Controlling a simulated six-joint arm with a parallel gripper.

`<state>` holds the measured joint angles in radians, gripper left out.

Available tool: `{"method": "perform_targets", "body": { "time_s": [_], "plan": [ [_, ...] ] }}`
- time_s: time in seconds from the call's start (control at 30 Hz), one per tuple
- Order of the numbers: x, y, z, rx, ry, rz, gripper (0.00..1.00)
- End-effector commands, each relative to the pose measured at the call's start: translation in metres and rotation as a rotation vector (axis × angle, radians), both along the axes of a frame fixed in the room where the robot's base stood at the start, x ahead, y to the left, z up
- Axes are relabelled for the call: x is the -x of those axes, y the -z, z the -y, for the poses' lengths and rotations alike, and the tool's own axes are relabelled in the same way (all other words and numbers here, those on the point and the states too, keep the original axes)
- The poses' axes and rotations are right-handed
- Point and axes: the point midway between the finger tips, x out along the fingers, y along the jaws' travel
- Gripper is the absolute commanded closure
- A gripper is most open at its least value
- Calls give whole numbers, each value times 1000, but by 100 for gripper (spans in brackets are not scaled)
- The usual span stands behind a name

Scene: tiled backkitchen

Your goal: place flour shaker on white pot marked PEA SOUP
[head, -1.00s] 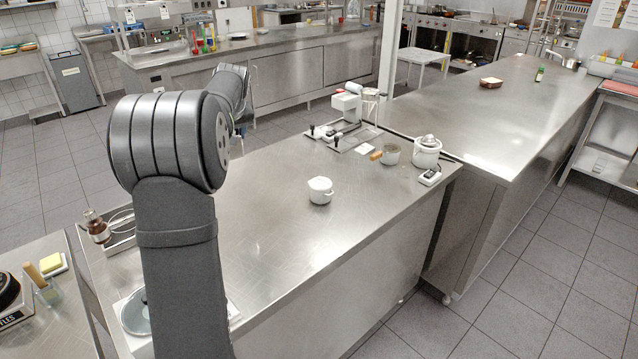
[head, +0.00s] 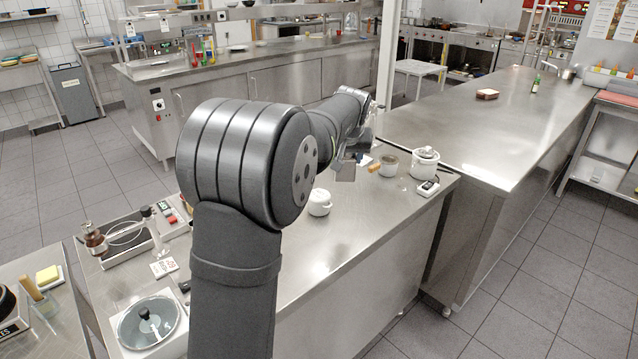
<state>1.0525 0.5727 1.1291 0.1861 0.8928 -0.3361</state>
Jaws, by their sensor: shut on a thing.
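My gripper (head: 347,164) hangs over the steel counter, just above and right of a small white lidded pot (head: 319,203). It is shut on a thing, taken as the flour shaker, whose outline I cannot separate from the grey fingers. A second white lidded pot (head: 425,161) stands farther right near the counter's end. I cannot read a PEA SOUP marking on either pot. My gripper is apart from both pots.
A grey pot (head: 389,165) stands between my gripper and the right white pot. A small dark-faced device (head: 428,188) sits at the counter edge. A glass-lidded pan (head: 148,322) is at front left. The counter's front middle is clear.

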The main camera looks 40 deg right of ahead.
Motion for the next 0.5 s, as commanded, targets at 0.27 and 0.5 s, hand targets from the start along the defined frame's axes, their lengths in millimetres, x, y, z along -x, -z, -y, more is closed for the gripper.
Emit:
{"method": "perform_targets", "body": {
  "time_s": [0.27, 0.5],
  "plan": [
    [-65, 38, -11, -1, -6, -1, 74],
    [-88, 52, -14, 1, -1, 2, 74]
  ]
}}
